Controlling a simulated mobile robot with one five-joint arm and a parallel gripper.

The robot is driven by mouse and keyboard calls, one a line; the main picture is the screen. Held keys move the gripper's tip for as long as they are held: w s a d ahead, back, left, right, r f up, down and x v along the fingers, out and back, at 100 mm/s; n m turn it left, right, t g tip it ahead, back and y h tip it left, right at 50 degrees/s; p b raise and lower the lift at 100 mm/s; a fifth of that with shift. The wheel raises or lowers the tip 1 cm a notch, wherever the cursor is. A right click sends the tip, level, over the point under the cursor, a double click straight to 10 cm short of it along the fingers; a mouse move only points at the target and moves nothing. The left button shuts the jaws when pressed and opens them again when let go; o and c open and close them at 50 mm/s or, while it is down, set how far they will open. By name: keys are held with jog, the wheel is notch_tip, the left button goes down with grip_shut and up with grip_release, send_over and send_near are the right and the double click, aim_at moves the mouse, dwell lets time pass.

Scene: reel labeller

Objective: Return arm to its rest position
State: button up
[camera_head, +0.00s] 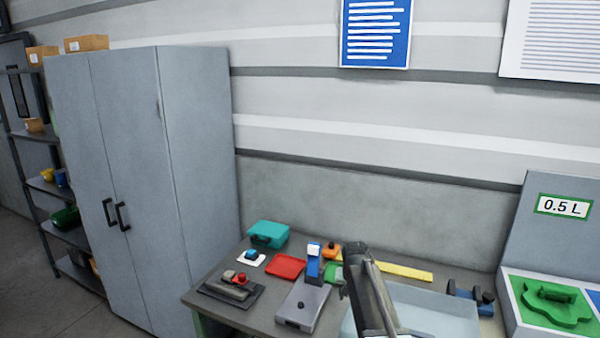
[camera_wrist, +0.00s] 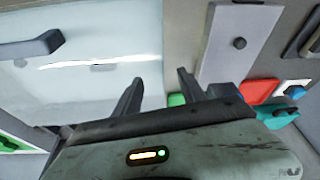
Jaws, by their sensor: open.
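My gripper (camera_wrist: 159,80) shows in the wrist view with its two dark fingers apart and nothing between them. It is over the bench, between a pale, see-through bin on the left and a grey labeller base (camera_wrist: 238,45) with a black knob on the right. In the head view my arm (camera_head: 370,290) rises at the lower middle, in front of the bin (camera_head: 430,312) and right of the labeller base (camera_head: 302,305). The labeller has a blue upright part (camera_head: 314,265). A green item (camera_wrist: 176,99) shows partly behind the fingers in the wrist view.
The bench holds a teal case (camera_head: 268,233), a red tray (camera_head: 285,266), a dark pad (camera_head: 232,290) with grey and red parts, and a yellow strip (camera_head: 405,272). A grey cabinet (camera_head: 150,170) stands left. A "0.5 L" station (camera_head: 555,250) stands right.

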jog(key=s+f+n+g+b, duration=0.1)
jog(key=s+f, duration=0.1)
jog(key=s, duration=1)
jog(key=s+f+n+g+b, duration=0.1)
jog(key=s+f+g, duration=0.1)
jog(key=s, duration=1.1)
jog(key=shift+s+a+f+n+g+y, duration=0.25)
jog(key=shift+s+a+n+g+y, duration=0.05)
jog(key=shift+a+y, duration=0.1)
jog(key=shift+d, duration=0.15)
